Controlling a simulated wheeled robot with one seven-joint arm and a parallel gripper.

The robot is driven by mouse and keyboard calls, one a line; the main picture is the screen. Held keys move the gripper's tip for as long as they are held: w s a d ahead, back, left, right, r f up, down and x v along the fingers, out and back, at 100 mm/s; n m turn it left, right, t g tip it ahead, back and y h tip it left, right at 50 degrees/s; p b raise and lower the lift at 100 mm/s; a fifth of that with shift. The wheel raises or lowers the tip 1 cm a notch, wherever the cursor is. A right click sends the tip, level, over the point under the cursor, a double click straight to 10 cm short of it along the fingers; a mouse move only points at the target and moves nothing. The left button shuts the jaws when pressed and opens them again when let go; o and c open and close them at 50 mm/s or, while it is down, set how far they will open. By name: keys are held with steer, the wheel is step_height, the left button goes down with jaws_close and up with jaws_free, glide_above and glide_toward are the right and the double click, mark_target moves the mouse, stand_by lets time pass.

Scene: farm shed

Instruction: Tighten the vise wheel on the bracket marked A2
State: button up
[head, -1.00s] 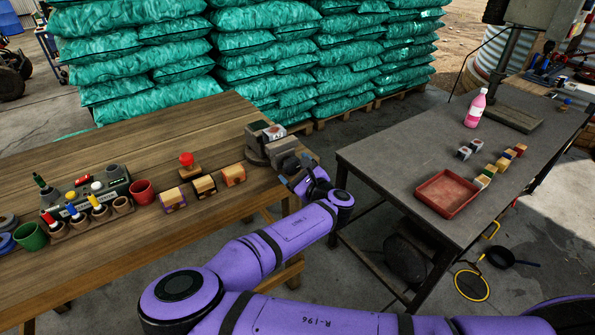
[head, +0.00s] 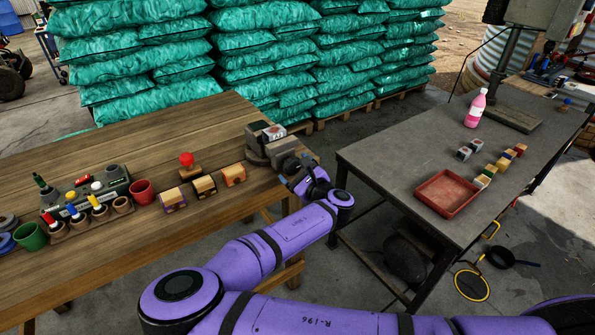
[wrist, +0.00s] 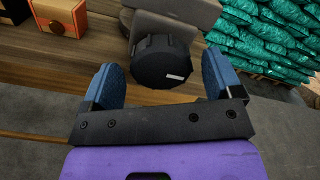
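The grey vise (head: 257,150) stands at the right end of the wooden bench. A white label on its bracket (head: 274,133) appears to read A2. Its dark round wheel (wrist: 162,62), with a small white mark near its lower right, faces me in the wrist view. My gripper (wrist: 160,65) is open, with one blue finger on each side of the wheel. A gap shows between the wheel and each finger, so no contact is visible. In the head view my gripper (head: 298,175) is at the vise's front right, and the wheel is hard to make out there.
Several wooden blocks (head: 205,187) and a red knob (head: 187,159) on a base stand left of the vise. The wooden bench (head: 150,110) is clear behind them. A grey table (head: 400,150) with a red tray (head: 447,193) stands to the right, across a gap.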

steer(key=shift+d, duration=0.1)
steer(key=v, duration=0.9)
stand_by(0.6)
steer(key=w+d+m+g+h, duration=0.1)
steer(key=d+m+g+h, duration=0.1)
steer(key=d+m+h, duration=0.85)
steer(key=w+d+m+g+h, duration=0.1)
steer(key=d+m+g+h, duration=0.3)
steer(key=m, duration=1.2)
steer(key=s+d+r+m+g+y, duration=0.1)
steer(key=s+d+r+m+y, duration=0.15)
steer(key=r+m, duration=0.35)
steer(key=s+d+r+m+g+y, duration=0.1)
steer(key=s+r+m, duration=0.3)
steer(key=r, duration=0.5)
steer(key=s+d+r+m+g+y, duration=0.1)
steer(key=s+d+r+m+y, duration=0.1)
steer(key=s+r+m, duration=0.4)
steer(key=s+d+r+m, duration=0.2)
steer(key=s+r+m, duration=0.1)
steer(key=s+r, duration=0.4)
steer(key=s+d+r+m+h, duration=0.1)
steer(key=s+d+r+m, duration=0.1)
steer(key=s+r, duration=0.5)
steer(key=s+m, duration=0.1)
steer(key=s, duration=0.2)
steer(key=shift+s+d+r+g, duration=0.25)
steer(key=shift+d+r+g, duration=0.15)
